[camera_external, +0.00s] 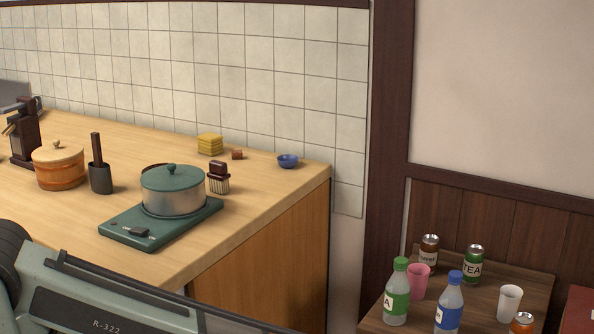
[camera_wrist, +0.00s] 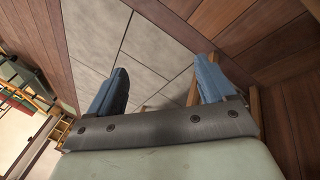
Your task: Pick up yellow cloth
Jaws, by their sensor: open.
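The yellow cloth (camera_external: 210,144) looks like a small folded stack. It lies on the wooden counter (camera_external: 265,205) near the tiled wall in the external view, left of a small reddish-brown block. My gripper (camera_wrist: 158,88) shows in the wrist view with its two blue-grey fingers spread apart and nothing between them. It points at grey floor tiles. The cloth does not show in the wrist view. In the external view my arm crosses the lower left, and the gripper is out of the picture.
A green pot (camera_external: 172,190) stands on a green burner (camera_external: 162,224) in front of the cloth. A brush (camera_external: 218,178), a blue bowl (camera_external: 288,160) and a wooden tub (camera_external: 59,168) are also on the counter. Bottles, cans and cups stand on a lower table (camera_external: 532,284) at the right.

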